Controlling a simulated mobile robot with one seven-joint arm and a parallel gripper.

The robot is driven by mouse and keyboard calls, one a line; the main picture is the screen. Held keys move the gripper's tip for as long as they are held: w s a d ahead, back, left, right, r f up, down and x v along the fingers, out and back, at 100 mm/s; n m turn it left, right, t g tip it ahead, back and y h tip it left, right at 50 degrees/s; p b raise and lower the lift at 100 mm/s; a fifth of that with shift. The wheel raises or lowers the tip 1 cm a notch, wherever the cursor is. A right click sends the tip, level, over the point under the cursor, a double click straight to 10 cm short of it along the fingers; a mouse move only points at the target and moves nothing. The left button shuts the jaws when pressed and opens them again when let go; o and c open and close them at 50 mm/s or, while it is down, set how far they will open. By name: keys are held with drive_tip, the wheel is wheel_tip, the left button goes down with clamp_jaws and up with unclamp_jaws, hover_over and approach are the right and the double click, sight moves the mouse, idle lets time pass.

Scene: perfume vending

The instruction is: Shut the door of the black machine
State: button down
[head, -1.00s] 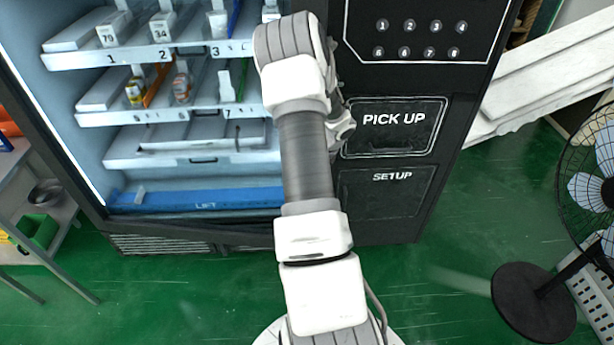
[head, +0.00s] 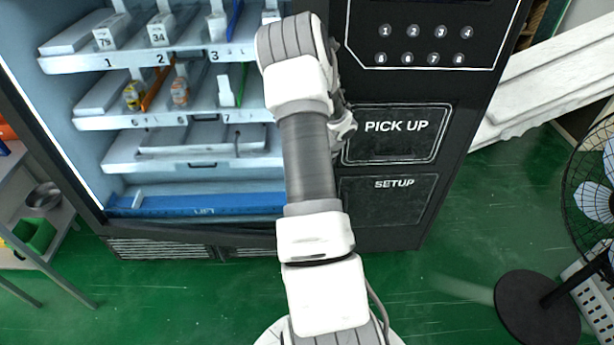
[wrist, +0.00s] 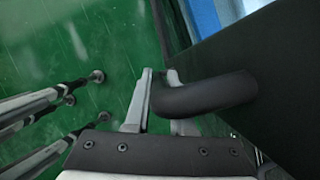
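The black machine (head: 395,222) stands ahead with its lit interior exposed in the head view, so its door is open. In the wrist view, a dark door panel (wrist: 265,75) fills the right side. A curved dark handle (wrist: 205,96) juts left from it. My gripper (wrist: 159,75) has its two pale fingers at the handle's left end, one on each side, close together and apparently closed around it. The handle's bend hides part of the right finger, so the contact is partly hidden. My arm covers the middle of the machine in the head view.
Numbered shelves (head: 165,117) hold a few bottles above a blue lift bar (head: 200,203). A metal rack (head: 38,262) with a green bin (head: 35,236) stands at left. A fan (head: 538,308) stands at right. Green floor is clear in front.

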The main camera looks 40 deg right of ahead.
drive_tip(key=c, duration=0.8)
unclamp_jaws()
drive_tip(key=shift+o, duration=0.2)
drive_tip(key=shift+r, duration=0.1)
drive_tip(key=p+v, duration=0.1)
drive_tip(key=v, duration=1.6)
drive_tip(key=shift+p, duration=0.4)
drive_tip(key=shift+s+r, duration=0.1)
